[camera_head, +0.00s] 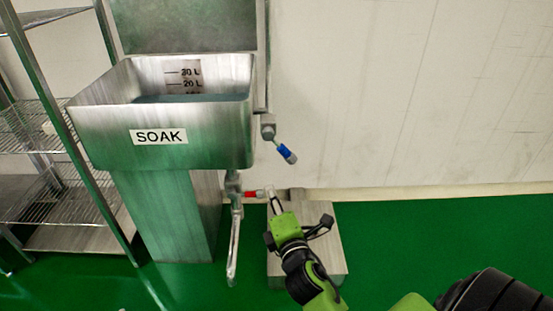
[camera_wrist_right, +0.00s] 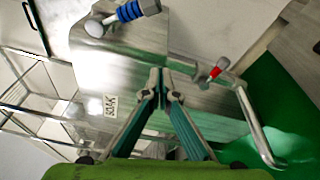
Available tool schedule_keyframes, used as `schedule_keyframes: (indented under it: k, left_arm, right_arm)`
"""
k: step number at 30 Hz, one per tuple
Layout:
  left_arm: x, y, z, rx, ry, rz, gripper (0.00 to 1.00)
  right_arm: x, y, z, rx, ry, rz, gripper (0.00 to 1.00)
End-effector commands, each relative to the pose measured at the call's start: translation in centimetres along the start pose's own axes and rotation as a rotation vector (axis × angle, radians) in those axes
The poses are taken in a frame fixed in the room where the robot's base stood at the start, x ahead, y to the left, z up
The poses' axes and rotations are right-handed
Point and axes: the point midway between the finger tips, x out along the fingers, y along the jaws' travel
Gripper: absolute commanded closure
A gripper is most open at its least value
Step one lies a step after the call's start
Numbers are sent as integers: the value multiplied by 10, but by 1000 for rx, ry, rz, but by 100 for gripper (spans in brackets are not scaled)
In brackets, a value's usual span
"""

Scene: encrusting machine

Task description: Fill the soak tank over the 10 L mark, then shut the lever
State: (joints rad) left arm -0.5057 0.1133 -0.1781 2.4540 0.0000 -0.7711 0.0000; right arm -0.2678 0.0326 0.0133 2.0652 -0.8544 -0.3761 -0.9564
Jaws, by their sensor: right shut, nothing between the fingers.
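The steel soak tank (camera_head: 105,135) with its SOAK label stands at left in the head view; the label also shows in the wrist view (camera_wrist_right: 109,106). Bluish water (camera_head: 190,98) lies inside, around the partly hidden lowest mark, below the 20 L mark (camera_head: 184,84). The blue-handled lever (camera_head: 287,153) slants down to the right beside the tank; it also shows in the wrist view (camera_wrist_right: 130,11). The red-handled lever (camera_head: 252,194) on the drain valve points right. My right gripper (camera_head: 274,198) is shut and empty, beside the red handle. My left gripper is out of view.
A wire shelf rack (camera_head: 30,130) stands at the left. A drain pipe (camera_head: 234,245) hangs below the red valve. A low steel box (camera_head: 325,245) sits on the green floor behind my right gripper. The wall and floor at right are clear.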

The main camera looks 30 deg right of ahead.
Motion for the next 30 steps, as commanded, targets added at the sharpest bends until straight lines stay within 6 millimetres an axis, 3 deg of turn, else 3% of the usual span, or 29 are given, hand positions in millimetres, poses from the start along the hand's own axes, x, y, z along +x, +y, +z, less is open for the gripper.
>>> schedule_keyframes:
  k: [3, 6, 11, 17, 27, 30]
  left_arm:
    - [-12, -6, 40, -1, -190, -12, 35]
    - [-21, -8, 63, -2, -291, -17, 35]
    - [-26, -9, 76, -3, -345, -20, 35]
    - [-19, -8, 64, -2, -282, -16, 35]
    - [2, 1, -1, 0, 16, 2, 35]
    - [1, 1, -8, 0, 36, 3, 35]
  right_arm:
    - [-7, 12, 7, -115, -60, -47, 100]
    - [-11, 15, 11, -177, -93, -76, 100]
    - [-10, 15, 14, -216, -113, -93, 100]
    - [16, 14, 17, -215, -113, -90, 100]
    - [84, 7, 25, -214, -112, -91, 100]
    - [81, 10, 38, -216, -113, -93, 100]
